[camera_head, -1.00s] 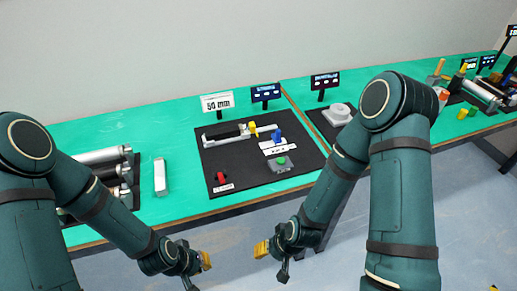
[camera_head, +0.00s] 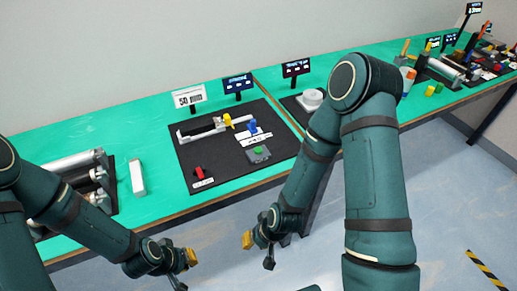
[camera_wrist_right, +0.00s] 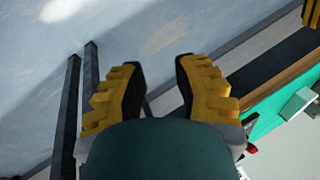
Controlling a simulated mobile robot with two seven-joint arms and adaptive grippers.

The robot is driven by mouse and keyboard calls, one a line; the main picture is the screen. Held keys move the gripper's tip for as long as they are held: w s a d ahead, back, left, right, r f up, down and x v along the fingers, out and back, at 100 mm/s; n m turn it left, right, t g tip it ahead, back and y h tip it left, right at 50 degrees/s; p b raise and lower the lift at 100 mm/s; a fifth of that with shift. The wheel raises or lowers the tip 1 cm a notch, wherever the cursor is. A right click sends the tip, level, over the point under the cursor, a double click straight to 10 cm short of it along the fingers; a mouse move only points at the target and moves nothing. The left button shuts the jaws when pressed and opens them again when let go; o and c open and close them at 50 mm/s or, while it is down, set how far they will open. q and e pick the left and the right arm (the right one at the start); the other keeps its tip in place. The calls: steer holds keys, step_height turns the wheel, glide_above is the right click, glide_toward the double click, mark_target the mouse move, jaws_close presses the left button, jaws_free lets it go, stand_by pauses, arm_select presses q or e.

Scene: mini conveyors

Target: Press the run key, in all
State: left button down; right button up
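A grey box with a green key (camera_head: 258,151) on top sits at the front right of a black mat (camera_head: 215,158) on the green bench. A small red part (camera_head: 199,172) with a white label is at the mat's front left. A blue part (camera_head: 252,127) and a yellow part (camera_head: 227,120) stand further back. My right gripper (camera_head: 247,240) is in front of the bench, apart from the box; the right wrist view shows its yellow fingers (camera_wrist_right: 148,85) spread with nothing between them. My left gripper (camera_head: 191,257) is also in front of the bench; its finger gap is unclear.
Metal rollers (camera_head: 75,162) and a white block (camera_head: 137,177) lie on the bench at left. Small signs (camera_head: 188,98) stand behind the mat. A white round part (camera_head: 311,98) is right of it. More stations continue at far right. The bench's front edge lies between my grippers and the mat.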

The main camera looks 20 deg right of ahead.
jaws_close()
stand_by(1.0)
